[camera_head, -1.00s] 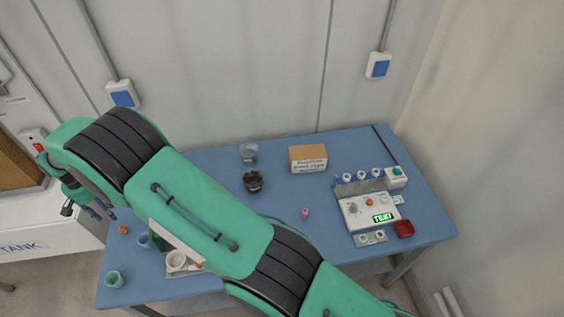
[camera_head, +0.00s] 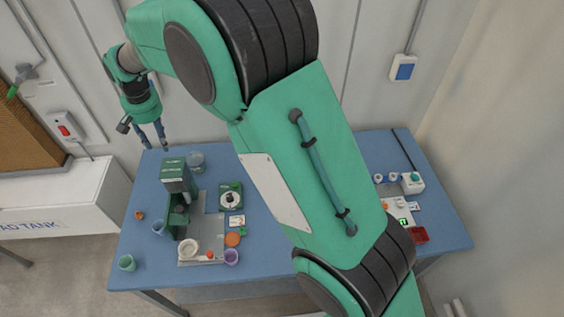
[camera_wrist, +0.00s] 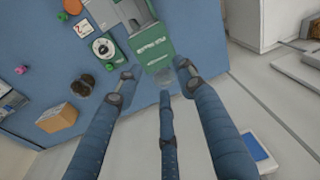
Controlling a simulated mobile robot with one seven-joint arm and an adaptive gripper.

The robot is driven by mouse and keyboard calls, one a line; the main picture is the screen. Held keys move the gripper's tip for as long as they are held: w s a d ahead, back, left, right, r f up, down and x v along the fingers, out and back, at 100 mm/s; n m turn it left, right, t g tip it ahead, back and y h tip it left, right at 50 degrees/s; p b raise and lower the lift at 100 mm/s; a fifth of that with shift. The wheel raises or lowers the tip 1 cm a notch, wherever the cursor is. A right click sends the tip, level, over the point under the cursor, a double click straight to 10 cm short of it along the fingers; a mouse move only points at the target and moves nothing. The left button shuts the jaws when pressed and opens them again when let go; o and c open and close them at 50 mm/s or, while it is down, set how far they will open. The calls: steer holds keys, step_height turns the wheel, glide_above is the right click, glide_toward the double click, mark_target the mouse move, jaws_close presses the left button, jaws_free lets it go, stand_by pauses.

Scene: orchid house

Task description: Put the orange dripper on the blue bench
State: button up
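The blue bench (camera_head: 265,272) stands against the wall, with much of its middle hidden behind my arm. A small orange piece (camera_head: 139,215) lies on its left edge; it may be the orange dripper, but it is too small to be sure. A flat orange disc (camera_head: 232,239) lies farther right beside a grey plate. My gripper (camera_head: 153,146) hangs over the back left corner of the bench. In the wrist view its blue fingers (camera_wrist: 160,76) are spread apart, with nothing held between them. A clear glass jar (camera_head: 195,161) stands to its right.
A green microscope-like device (camera_head: 177,180) stands on the left half of the bench, near a blue cup (camera_head: 158,228), a green cup (camera_head: 127,263) and a purple cup (camera_head: 231,257). A cardboard box (camera_wrist: 58,115) and dark pot (camera_wrist: 82,87) show in the wrist view. A white tank (camera_head: 60,205) is left.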

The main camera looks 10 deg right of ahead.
steer(key=s+d+r+m+t, duration=0.1)
steer(key=s+d+r, duration=0.2)
steer(key=d+r, duration=0.5)
steer(key=s+d+r, duration=0.3)
steer(key=d+r, duration=0.2)
steer(key=d, duration=0.8)
steer(key=s+d+r+m+t, duration=0.1)
steer(key=s+d+r, duration=0.2)
steer(key=d+r, duration=0.5)
steer(key=s+d+t, duration=0.1)
steer(key=s+d, duration=1)
steer(key=d, duration=0.4)
steer(key=s+d+f, duration=0.1)
steer(key=s+d, duration=0.3)
steer(key=s, duration=0.3)
steer(key=s+d+f+m+t, duration=0.1)
steer(key=s+d+f, duration=0.1)
steer(key=s+d, duration=0.3)
steer(key=s, duration=0.2)
steer(key=shift+s+t+h, duration=0.3)
steer(key=shift+h, duration=0.1)
step_height(320, 180, down, 7)
steer(key=b, duration=0.7)
